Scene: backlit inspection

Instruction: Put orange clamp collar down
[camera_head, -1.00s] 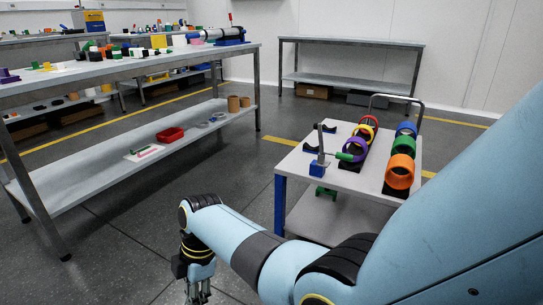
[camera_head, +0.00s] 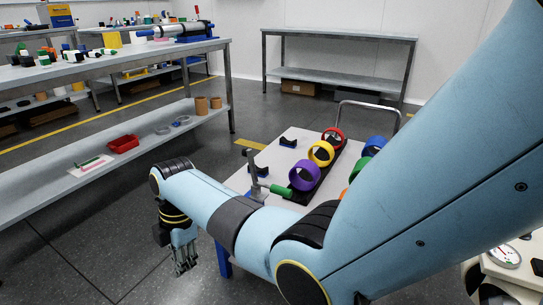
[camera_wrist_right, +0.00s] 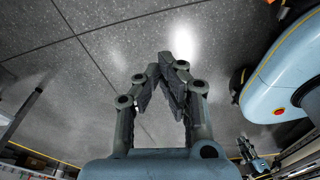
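The orange clamp collar (camera_head: 344,194) shows only as a thin sliver on the cart in the head view; my right arm hides the rest. It sits at the near end of a row with green (camera_head: 371,151) and blue (camera_head: 376,142) collars. My right gripper (camera_head: 185,262) hangs over open floor, left of the cart and well apart from the collars. In the right wrist view its fingers (camera_wrist_right: 165,68) meet at the tips, with nothing between them.
The cart (camera_head: 290,142) also carries red (camera_head: 333,133), yellow (camera_head: 321,153) and purple (camera_head: 304,175) collars and a green-handled tool (camera_head: 275,189). A long bench (camera_head: 120,66) with a lower shelf stands left. A bare-topped bench (camera_head: 340,37) stands behind. A dial gauge (camera_head: 505,256) is at lower right.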

